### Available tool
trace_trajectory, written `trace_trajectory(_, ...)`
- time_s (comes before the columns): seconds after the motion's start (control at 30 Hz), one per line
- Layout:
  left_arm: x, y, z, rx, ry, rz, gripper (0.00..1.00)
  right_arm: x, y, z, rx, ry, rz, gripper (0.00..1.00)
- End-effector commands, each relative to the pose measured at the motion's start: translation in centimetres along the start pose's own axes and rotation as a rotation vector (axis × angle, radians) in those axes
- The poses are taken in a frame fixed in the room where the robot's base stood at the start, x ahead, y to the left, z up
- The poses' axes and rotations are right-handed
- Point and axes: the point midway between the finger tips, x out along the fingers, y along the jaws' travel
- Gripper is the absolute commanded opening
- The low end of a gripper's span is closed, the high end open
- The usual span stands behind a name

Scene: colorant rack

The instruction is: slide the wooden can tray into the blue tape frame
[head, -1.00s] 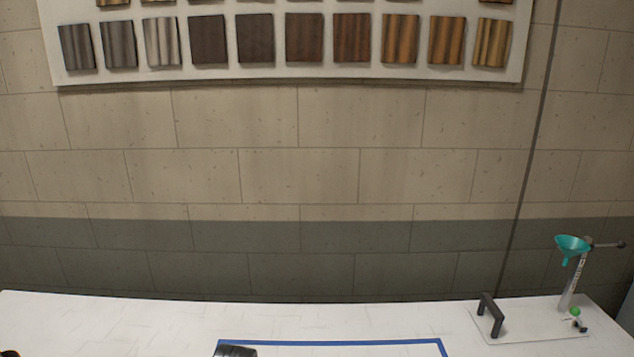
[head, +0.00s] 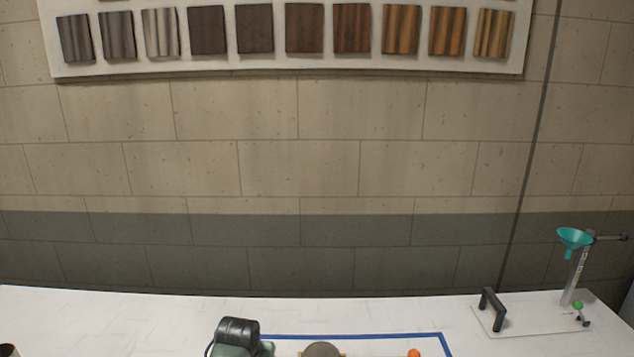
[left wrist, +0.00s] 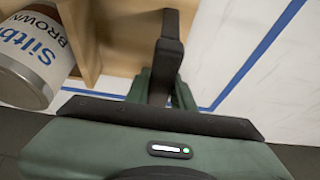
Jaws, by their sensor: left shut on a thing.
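The blue tape frame (head: 352,336) lies on the white table, and the head view shows its far edge and right corner. A grey round can top (head: 322,349) shows inside it at the bottom edge. In the left wrist view, the wooden can tray (left wrist: 120,45) is a pale wooden box with a white can (left wrist: 38,62) labelled brown. My left gripper (left wrist: 168,45) is shut on the tray's wall, its dark finger covering the grip. A blue tape line (left wrist: 255,55) runs on the table to the right of the tray there. My right gripper is out of view.
A small orange thing (head: 414,352) shows at the bottom edge. The table's left back area is clear.

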Motion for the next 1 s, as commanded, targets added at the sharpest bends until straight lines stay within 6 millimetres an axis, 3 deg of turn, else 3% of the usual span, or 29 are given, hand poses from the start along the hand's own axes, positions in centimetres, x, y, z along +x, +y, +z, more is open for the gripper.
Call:
trace_trajectory(0.33, 0.0, 0.0, -0.3, -0.002, 0.002, 0.001, 0.0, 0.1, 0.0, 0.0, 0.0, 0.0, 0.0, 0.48)
trace_trajectory(0.37, 0.0, 0.0, -0.3, -0.002, 0.002, 0.001, 0.32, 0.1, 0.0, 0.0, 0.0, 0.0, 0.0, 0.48)
trace_trajectory(0.43, 0.1, 0.0, -0.3, -0.002, 0.002, 0.001, 0.49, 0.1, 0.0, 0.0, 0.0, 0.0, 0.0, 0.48)
trace_trajectory(0.77, 0.2, -0.1, 0.1, 0.003, -0.006, -0.004, 0.49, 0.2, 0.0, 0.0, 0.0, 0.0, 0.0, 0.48)
trace_trajectory(1.0, -2.5, 0.0, -0.1, 0.001, 0.001, -0.001, 0.49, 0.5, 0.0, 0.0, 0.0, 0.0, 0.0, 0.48)
